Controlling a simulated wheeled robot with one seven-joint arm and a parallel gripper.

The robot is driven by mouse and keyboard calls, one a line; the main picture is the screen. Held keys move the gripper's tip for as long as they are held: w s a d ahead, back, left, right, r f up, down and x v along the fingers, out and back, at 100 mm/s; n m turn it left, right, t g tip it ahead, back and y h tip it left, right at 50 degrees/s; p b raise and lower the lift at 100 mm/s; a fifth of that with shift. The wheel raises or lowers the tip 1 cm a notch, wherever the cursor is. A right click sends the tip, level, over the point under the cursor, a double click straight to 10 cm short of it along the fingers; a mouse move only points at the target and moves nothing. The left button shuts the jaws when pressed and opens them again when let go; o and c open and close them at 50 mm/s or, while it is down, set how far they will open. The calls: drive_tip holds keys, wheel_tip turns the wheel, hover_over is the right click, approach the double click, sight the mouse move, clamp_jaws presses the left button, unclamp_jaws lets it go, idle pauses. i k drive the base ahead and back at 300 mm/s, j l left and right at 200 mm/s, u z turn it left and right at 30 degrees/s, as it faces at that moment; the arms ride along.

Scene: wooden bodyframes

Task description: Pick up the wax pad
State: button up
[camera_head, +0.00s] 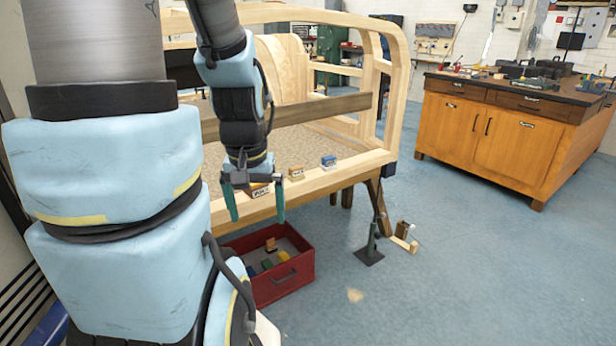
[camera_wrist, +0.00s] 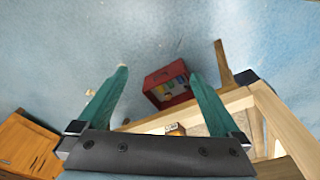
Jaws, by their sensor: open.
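Three small blocks sit in a row on the front wooden rail of the bodyframe: a pale block with dark lettering (camera_head: 260,190), a tan-brown block (camera_head: 296,173) and a blue block (camera_head: 328,161). I cannot tell which of them, if any, is the wax pad. My gripper (camera_head: 257,218) points down with its two teal fingers spread, in front of the lettered block in the head view. The fingers also show apart and empty in the wrist view (camera_wrist: 158,72). A small labelled block (camera_wrist: 175,129) shows on the rail there, low between the fingers.
A red crate (camera_head: 294,283) with several small coloured items stands on the floor below the rail; it also shows in the wrist view (camera_wrist: 150,84). A dark metal stand (camera_head: 370,252) is right of it. A wooden workbench (camera_head: 490,138) stands at right. The blue floor between is mostly clear.

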sight(295, 173)
drive_tip(key=l+u, duration=0.1)
drive_tip(key=u, duration=0.3)
drive_tip(key=i+l+u, duration=0.1)
drive_tip(key=u, duration=0.25)
drive_tip(key=l+u, duration=0.15)
drive_tip(key=u, duration=0.25)
drive_tip(key=l+u, duration=0.35)
drive_tip(key=l, duration=0.5)
drive_tip(key=l+u, duration=0.35)
drive_tip(key=l, duration=0.8)
drive_tip(key=k+l, duration=0.15)
drive_tip(key=l, duration=0.15)
